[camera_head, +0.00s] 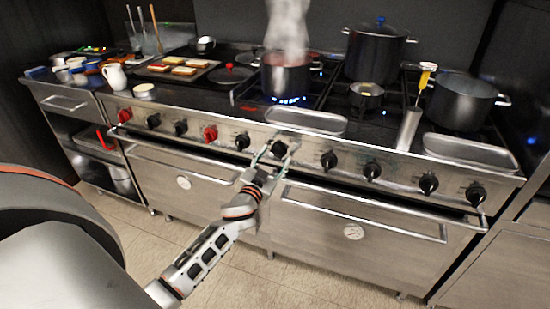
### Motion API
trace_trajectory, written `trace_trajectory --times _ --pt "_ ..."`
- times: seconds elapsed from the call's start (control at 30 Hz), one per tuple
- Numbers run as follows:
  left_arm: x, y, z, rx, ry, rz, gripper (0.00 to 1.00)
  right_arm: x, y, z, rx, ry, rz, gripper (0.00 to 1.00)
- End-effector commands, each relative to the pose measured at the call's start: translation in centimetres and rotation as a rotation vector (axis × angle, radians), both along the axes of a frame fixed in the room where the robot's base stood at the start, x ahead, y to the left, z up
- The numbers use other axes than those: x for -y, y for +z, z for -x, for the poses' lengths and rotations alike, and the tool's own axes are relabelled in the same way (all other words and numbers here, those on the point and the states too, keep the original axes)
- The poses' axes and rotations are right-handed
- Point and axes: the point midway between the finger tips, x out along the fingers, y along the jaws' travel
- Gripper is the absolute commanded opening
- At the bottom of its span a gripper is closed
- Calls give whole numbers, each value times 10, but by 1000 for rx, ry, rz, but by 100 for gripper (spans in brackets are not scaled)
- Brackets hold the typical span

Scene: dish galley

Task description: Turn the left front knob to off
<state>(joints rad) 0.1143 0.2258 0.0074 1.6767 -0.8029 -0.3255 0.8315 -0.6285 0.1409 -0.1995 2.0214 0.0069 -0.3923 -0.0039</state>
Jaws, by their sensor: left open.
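A row of knobs runs along the stainless steel range's front panel. My left gripper (274,158) is open, with its two fingers pointing up at the panel on either side of a black knob (280,149). I cannot tell whether the fingers touch it. Another black knob (242,141) is just left of the gripper, and one more black knob (329,160) is to its right. Two red knobs, one nearer the middle (210,134) and one at the far left (125,115), are also on the panel. Blue flame burns under a steaming pot (285,78). My right gripper is not in view.
A steel tray (306,121) and another tray (470,151) lie along the range's front edge. A large pot (375,55) and a grey pot (462,102) stand on the right burners.

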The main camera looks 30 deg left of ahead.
Motion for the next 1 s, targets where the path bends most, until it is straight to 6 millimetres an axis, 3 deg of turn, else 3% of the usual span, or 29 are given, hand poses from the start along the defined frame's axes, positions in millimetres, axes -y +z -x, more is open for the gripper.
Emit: trace_trajectory --times 0.4,0.53,0.57,1.0 --pt "-3 0 -9 -1 0 -1 51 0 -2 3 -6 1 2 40" --pt "-3 0 -9 -1 0 -1 17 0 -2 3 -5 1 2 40" --pt "-3 0 -9 -1 0 -1 13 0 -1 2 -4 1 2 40" --pt "-3 0 -9 -15 1 -61 13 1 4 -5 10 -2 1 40"
